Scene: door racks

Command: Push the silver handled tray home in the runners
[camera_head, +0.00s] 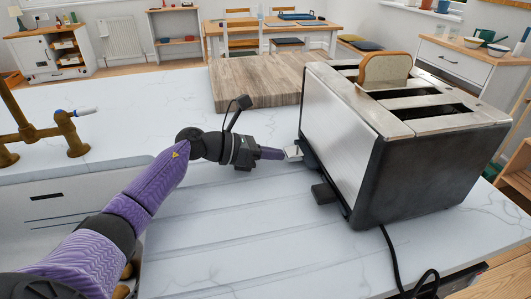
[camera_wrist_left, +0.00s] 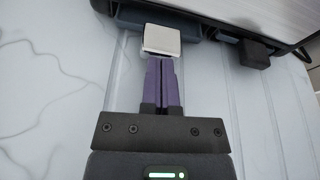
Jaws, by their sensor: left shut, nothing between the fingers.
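A big toaster (camera_head: 340,115) with brushed metal side and dark end stands on the white counter, right of centre. A small silver handle (camera_head: 293,152) sticks out low at its left end; it also shows in the wrist view (camera_wrist_left: 161,40), in front of a dark part. The tray's body behind the handle is hidden, so I cannot tell how far in it sits. My left gripper (camera_head: 284,153) comes in from the left, its purple fingers shut with nothing between them. Their tips (camera_wrist_left: 161,62) are right at the handle's outer face, touching or nearly so. My right gripper is out of view.
A dark block (camera_head: 324,194) juts from the toaster nearer the front. A bread slice (camera_head: 386,70) stands in a top slot. A wooden board (camera_head: 255,82) lies behind. A black cord (camera_head: 392,262) runs off the front. A brass tap (camera_head: 68,135) stands left.

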